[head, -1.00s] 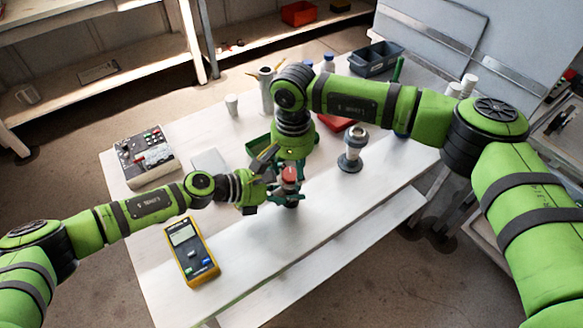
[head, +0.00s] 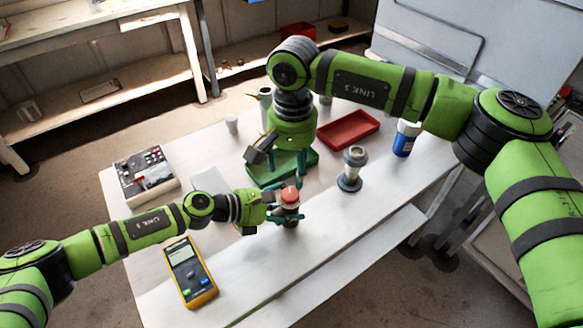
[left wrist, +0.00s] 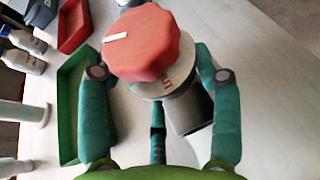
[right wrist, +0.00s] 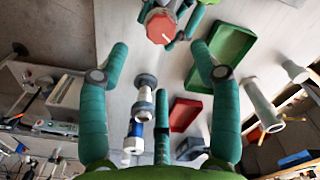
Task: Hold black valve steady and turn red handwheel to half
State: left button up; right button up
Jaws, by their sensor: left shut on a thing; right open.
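The red handwheel (head: 290,195) is an angular knob on top of the black valve (head: 290,219). In the left wrist view the handwheel (left wrist: 143,45) has a white line pointing left, above a pale marked plate. The black valve (left wrist: 188,110) stands between the fingers of my left gripper (left wrist: 152,75), which is shut on it. My right gripper (head: 285,176) is open and empty, above and behind the handwheel. In the right wrist view the handwheel (right wrist: 160,27) lies beyond the fingertips of my right gripper (right wrist: 161,50), apart from them.
A green tray (head: 300,172) lies behind the valve, close to my right gripper. A grey flanged fitting (head: 352,168) stands to the right, with a red tray (head: 347,130) and a blue-white bottle (head: 405,139) beyond. A yellow meter (head: 190,272) lies front left; a control box (head: 147,174) sits back left.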

aim_at(290, 195)
jog(key=f+n, duration=0.2)
jog(key=f, duration=0.2)
jog(key=f+n, duration=0.2)
jog(key=f, duration=0.2)
jog(key=shift+s+a+n, duration=0.15)
jog(key=shift+s+n, duration=0.05)
jog(key=shift+n, duration=0.2)
dwell(0.4)
jog(key=c, duration=1.1)
